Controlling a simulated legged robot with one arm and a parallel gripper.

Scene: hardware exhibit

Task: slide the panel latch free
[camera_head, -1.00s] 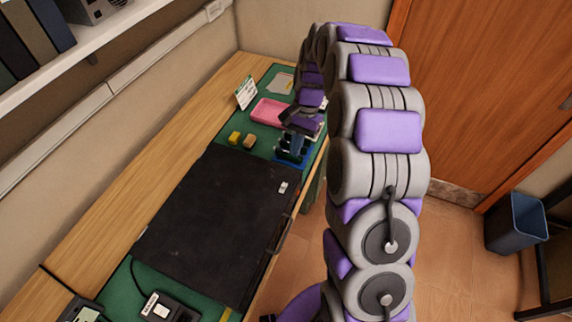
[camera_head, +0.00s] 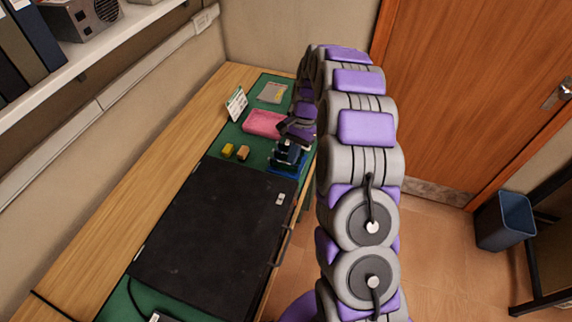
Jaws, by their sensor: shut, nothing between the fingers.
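A large black panel (camera_head: 205,235) lies flat on the green mat of the wooden bench. A small pale piece (camera_head: 281,199) sits near its far right corner, and a dark handle-like bar shows along its right edge; I cannot tell which of these is the latch. My arm arches from the lower right over to the bench's far end.
A shelf (camera_head: 90,45) overhangs at left. A blue bin (camera_head: 505,222) stands by the door (camera_head: 480,90).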

